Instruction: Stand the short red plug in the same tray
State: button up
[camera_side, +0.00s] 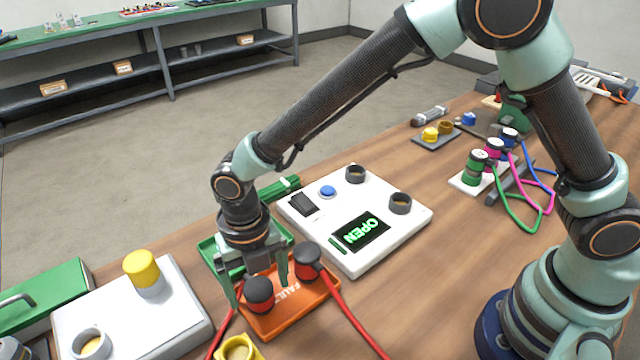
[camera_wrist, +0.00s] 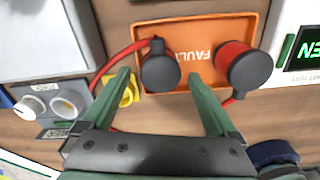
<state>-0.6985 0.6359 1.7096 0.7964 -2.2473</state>
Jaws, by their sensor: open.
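Two red plugs with black caps stand in the orange tray marked FAULT (camera_side: 272,318), which also shows in the wrist view (camera_wrist: 187,28). The front-left plug (camera_side: 258,293) looks the shorter; in the wrist view (camera_wrist: 160,72) mostly its black cap shows. The other plug (camera_side: 307,258) stands to its right, and its red side shows in the wrist view (camera_wrist: 236,58). My gripper (camera_side: 260,292) is open over the tray, its fingers on either side of the shorter plug. In the wrist view the fingertips (camera_wrist: 160,78) flank its cap; contact cannot be told.
A green tray (camera_side: 210,250) lies behind the orange one. A white panel (camera_side: 345,262) with an OPEN display stands to the right. A white block with a yellow knob (camera_side: 142,268) is at left. A yellow ring part (camera_side: 238,350) is in front. Red cables trail from the plugs.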

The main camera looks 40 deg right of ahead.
notch_tip(320, 180, up, 11)
jog(key=w+d+r+m+t, duration=0.1)
jog(key=d+r+m, duration=0.4)
jog(key=d+m, duration=0.25)
jog(key=s+d+r+m+t, duration=0.2)
jog(key=s+d+m, duration=0.1)
jog(key=d+m, duration=0.7)
jog(key=s+d+r+m+t, duration=0.2)
jog(key=s+d+m, duration=0.1)
jog(key=d+m, duration=0.8)
jog(key=m, duration=0.5)
jog(key=shift+s+t, duration=0.3)
